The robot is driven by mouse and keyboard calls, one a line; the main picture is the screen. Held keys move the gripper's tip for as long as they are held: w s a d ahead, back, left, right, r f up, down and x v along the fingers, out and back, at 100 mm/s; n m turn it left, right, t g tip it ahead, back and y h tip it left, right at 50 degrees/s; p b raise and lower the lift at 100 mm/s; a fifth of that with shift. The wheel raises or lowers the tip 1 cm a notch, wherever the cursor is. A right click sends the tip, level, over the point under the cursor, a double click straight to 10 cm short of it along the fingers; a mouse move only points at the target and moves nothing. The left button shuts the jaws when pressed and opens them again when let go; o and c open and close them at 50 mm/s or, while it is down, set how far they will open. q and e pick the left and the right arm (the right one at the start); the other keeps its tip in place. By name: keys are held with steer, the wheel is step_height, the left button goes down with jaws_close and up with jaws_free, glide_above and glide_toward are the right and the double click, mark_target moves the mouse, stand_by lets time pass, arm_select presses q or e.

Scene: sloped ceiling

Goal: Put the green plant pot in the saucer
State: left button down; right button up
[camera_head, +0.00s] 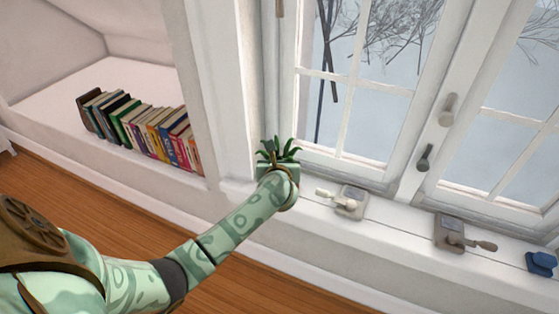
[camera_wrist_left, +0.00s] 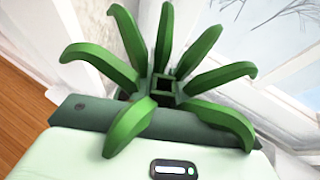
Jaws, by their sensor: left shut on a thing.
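The green plant pot with its long green leaves (camera_head: 278,150) is at the left end of the window sill, beside the window frame. My left gripper (camera_head: 279,169) is shut on it; arm and hand hide most of the pot. In the left wrist view the curved leaves (camera_wrist_left: 165,45) spread out in front of the gripper, and the pot's body is largely hidden beneath them. I cannot tell whether the pot touches the sill. I cannot make out a saucer in either view. My right gripper is not in view.
On the white sill (camera_head: 310,236) stand two grey-beige fittings with levers (camera_head: 350,202) (camera_head: 450,234) and a blue object (camera_head: 541,263) at the far right. Window handles (camera_head: 424,157) stick out above. A row of books (camera_head: 140,128) stands in the alcove at left.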

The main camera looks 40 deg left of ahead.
arm_select(q)
steer(key=c, duration=1.3)
jaws_free()
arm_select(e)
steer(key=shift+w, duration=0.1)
arm_select(q)
steer(key=shift+r, duration=0.2)
steer(key=p+v, duration=0.2)
steer(key=shift+s+d+r, duration=0.15)
steer(key=shift+d+r, duration=0.05)
steer(key=shift+r, duration=0.15)
steer(key=p+v, duration=0.3)
steer(key=v, duration=0.6)
steer(key=shift+s+f+p, duration=0.15)
steer(key=shift+s+p, duration=0.1)
steer(key=shift+p, duration=0.1)
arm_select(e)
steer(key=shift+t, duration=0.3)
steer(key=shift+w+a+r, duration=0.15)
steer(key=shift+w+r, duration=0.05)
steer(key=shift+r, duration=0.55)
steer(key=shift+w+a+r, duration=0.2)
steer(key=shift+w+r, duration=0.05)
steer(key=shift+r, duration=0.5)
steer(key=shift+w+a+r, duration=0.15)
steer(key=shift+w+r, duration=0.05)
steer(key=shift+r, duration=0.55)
arm_select(q)
steer(key=shift+d, duration=0.1)
